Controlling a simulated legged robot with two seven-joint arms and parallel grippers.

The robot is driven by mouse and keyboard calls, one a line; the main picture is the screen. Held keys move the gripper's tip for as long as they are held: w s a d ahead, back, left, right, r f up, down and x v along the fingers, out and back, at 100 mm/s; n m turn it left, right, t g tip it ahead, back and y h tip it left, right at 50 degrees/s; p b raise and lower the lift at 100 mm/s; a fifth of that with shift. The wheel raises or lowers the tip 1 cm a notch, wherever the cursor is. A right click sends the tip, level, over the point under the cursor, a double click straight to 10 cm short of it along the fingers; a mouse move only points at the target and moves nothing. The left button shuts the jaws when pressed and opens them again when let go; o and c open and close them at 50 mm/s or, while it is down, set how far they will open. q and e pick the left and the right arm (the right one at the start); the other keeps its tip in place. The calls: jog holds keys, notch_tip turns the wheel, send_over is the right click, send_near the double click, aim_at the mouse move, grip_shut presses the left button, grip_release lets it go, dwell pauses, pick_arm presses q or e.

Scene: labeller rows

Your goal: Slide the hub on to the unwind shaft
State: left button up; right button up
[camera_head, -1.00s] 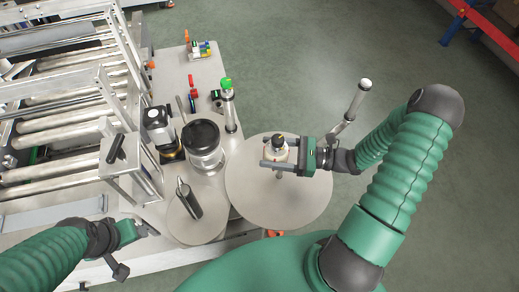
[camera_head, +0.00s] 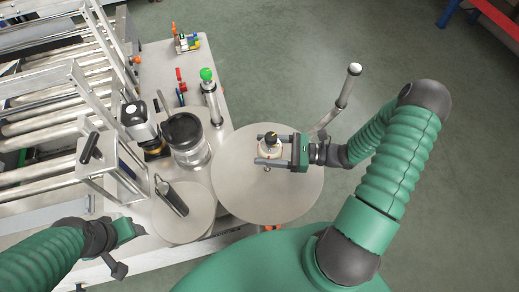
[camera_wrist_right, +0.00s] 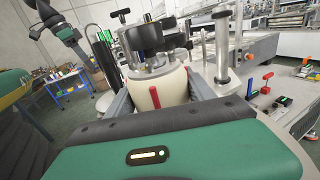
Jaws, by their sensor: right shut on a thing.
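The hub (camera_head: 269,148), a pale cylinder with a black knob on top, is over the large grey disc (camera_head: 290,195). My right gripper (camera_head: 268,152) is shut on it, one finger on each side. In the right wrist view the hub (camera_wrist_right: 173,88) is cream with a red stripe, a metal flange and a black knob (camera_wrist_right: 145,38); it looks about upright. The unwind shaft cannot be made out; hub and gripper may hide it, and I cannot tell whether the hub is around it. My left gripper (camera_head: 130,238) is at lower left, away from the hub; its jaws are unclear.
A smaller disc (camera_head: 192,222) with a dark-handled upright part stands left of the large disc. Behind are a black-topped cylinder (camera_head: 185,128) and a green-topped post (camera_head: 211,98). A slanted metal bar (camera_head: 340,95) stands beyond the large disc's right. Rollers (camera_head: 50,105) fill the left.

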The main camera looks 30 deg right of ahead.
jog(key=shift+w+d+f, duration=0.1)
jog(key=shift+d+f, duration=0.05)
jog(key=shift+d, duration=0.35)
jog(key=shift+d+f, duration=0.15)
jog(key=shift+d, duration=0.35)
jog(key=shift+a, duration=0.3)
jog(key=shift+a+b, duration=0.4)
jog(key=shift+a, duration=0.2)
jog(key=shift+f, duration=0.15)
jog(key=shift+d+f, duration=0.1)
jog(key=shift+d, duration=0.7)
grip_shut()
jog(key=shift+s, duration=0.2)
jog(key=shift+s+a+p, duration=0.1)
jog(key=shift+a+p, duration=0.35)
jog(key=shift+a, duration=0.45)
jog(key=shift+w+a, duration=0.25)
jog(key=shift+w, duration=0.1)
jog(key=shift+s+d+r+p, duration=0.3)
jog(key=shift+r+p, duration=0.2)
jog(key=shift+p, duration=0.1)
pick_arm(q)
jog(key=shift+d+r, duration=0.25)
jog(key=shift+r, duration=0.4)
pick_arm(e)
jog(key=shift+a, duration=0.1)
